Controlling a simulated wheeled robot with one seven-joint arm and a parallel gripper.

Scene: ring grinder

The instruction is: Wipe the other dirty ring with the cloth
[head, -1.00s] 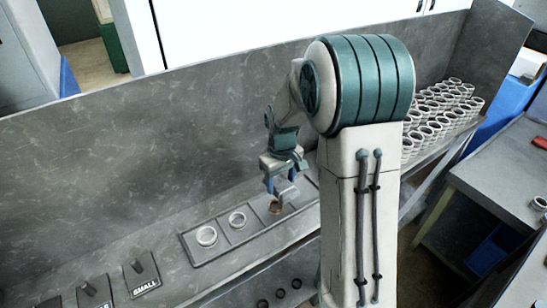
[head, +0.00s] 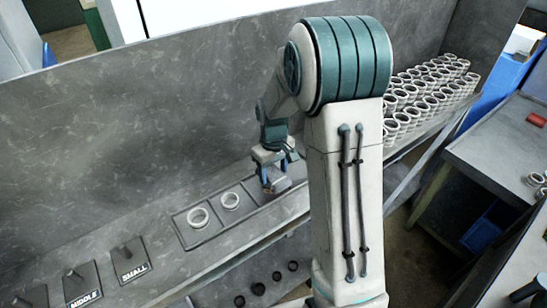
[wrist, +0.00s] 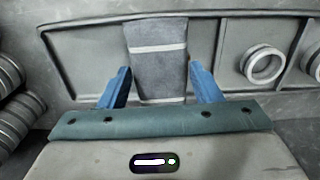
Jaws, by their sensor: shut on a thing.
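My gripper (head: 272,178) is over the right end of the low grey tray (head: 190,242). Its blue fingers (wrist: 158,88) are shut on a grey cloth (wrist: 158,68) with pale stripes. The cloth also shows in the head view (head: 279,187), low over the right compartment. I cannot tell whether it touches anything there. One pale ring (head: 198,217) lies in the left compartment and another ring (head: 230,201) in the middle one. Both rings look clean at this size. Any ring under the cloth is hidden.
Many rings (head: 425,95) stand in stacks at the right of the bench. Signs marked MIDDLE (head: 82,286) and SMALL (head: 131,262), with pegs, are at the left. A grey wall (head: 120,150) rises behind the tray. A side table (head: 500,165) is at the right.

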